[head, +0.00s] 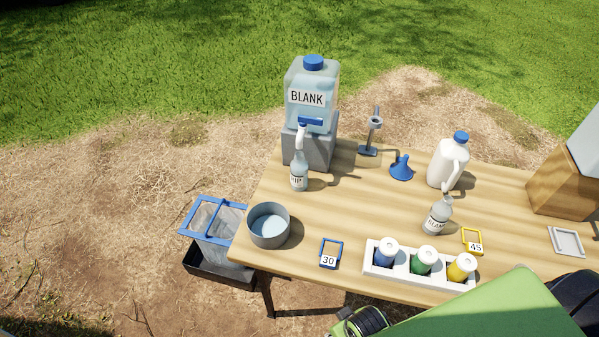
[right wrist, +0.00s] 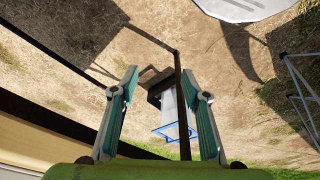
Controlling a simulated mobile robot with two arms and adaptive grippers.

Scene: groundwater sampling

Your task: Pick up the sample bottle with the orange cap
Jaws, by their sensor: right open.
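No bottle with an orange cap shows in either view. A white rack (head: 391,272) near the table's front edge holds a blue bottle (head: 385,255), a green bottle (head: 423,262) and a yellow bottle (head: 460,269), all with pale caps. My right gripper (right wrist: 159,75) is open, with nothing between its two teal fingers. Beyond them, in the right wrist view, lie bare ground and a blue-framed bin (right wrist: 172,125). My left gripper is in neither view.
On the wooden table (head: 350,210) stand a large BLANK container (head: 311,115), a spray bottle (head: 299,172), a grey bowl (head: 268,226), a white jug (head: 446,163), a blue funnel (head: 401,168) and a small labelled bottle (head: 437,217). The table's middle has free room.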

